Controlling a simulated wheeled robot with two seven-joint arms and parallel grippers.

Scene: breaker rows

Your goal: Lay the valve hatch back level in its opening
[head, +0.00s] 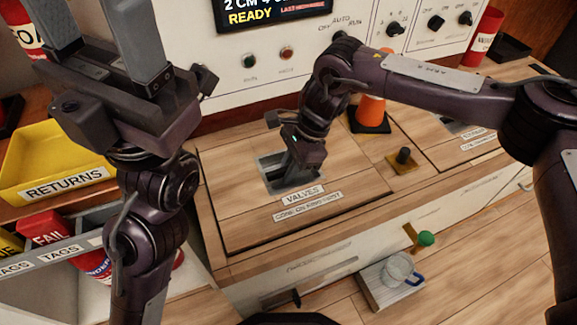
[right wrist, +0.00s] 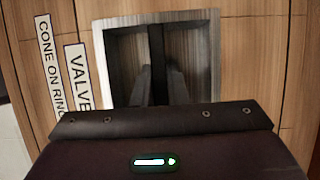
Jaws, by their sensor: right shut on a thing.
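The valve hatch (head: 235,215) is a wooden panel in the worktop, labelled VALVES, with a square metal recess. It looks about level with the worktop; I cannot tell whether it sits fully down. My right gripper (head: 290,172) reaches down into the recess and is shut on the bar across it. In the right wrist view, the dark bar (right wrist: 157,55) runs through the metal recess (right wrist: 205,50), with the fingers going down to it. The hatch wood (right wrist: 255,60) shows around it. My left gripper (head: 103,35) is raised at the upper left, fingers up, apart and empty.
An orange cone (head: 370,112) on a black base stands behind the hatch. A yellow plate with a black knob (head: 403,157) is to its right. A control panel (head: 225,85) rises behind. A yellow returns tray (head: 30,165) is left.

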